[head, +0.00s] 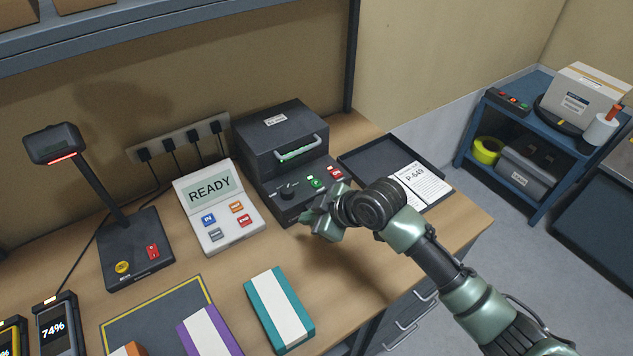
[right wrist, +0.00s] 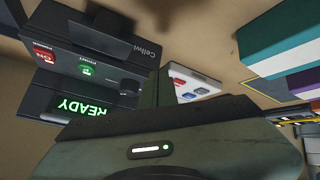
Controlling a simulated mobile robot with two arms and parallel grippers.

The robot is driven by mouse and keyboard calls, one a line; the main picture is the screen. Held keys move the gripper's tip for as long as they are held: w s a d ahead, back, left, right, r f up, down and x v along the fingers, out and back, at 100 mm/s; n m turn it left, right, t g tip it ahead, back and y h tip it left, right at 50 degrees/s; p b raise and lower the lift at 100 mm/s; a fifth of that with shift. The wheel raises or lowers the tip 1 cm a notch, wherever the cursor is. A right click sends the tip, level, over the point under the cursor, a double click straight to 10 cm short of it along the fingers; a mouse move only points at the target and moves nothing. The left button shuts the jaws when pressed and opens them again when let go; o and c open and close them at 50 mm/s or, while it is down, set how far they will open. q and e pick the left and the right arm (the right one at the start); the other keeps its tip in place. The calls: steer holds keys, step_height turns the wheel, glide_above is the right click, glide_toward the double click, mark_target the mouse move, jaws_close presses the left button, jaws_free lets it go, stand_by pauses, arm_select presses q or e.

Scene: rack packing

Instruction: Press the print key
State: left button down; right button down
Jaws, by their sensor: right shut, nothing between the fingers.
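The dark printer (head: 283,140) stands at the back of the wooden bench with a light handle on its front. Its green print key (head: 315,182) sits between a dark knob (head: 288,191) and a red power key (head: 336,172). In the right wrist view, upside down, the print key (right wrist: 86,71), red key (right wrist: 44,57) and lit READY display (right wrist: 85,106) show clearly. My right gripper (head: 318,214) is shut and empty, just in front of the printer's front panel, apart from the print key. My left gripper is in neither view.
A white READY console (head: 203,232) and a scanner stand (head: 135,262) are to the left. A black tray (head: 372,152) with a P-649 card (head: 425,184) lies right of the printer. Teal (head: 262,312) and purple boxes lie in front. A blue cart (head: 465,160) stands at right.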

steer(key=w+r+n, duration=0.2)
steer(key=w+r, duration=0.3)
steer(key=w, duration=0.3)
step_height(320, 180, up, 5)
steer(key=n+t, duration=0.1)
glide_above(319, 185)
steer(key=shift+f, duration=0.15)
steer(key=shift+f, duration=0.15)
step_height(319, 185, down, 8)
steer(key=b, duration=0.6)
steer(key=shift+r, duration=0.2)
steer(key=shift+f, duration=0.45)
stand_by(0.6)
steer(key=shift+f, duration=0.45)
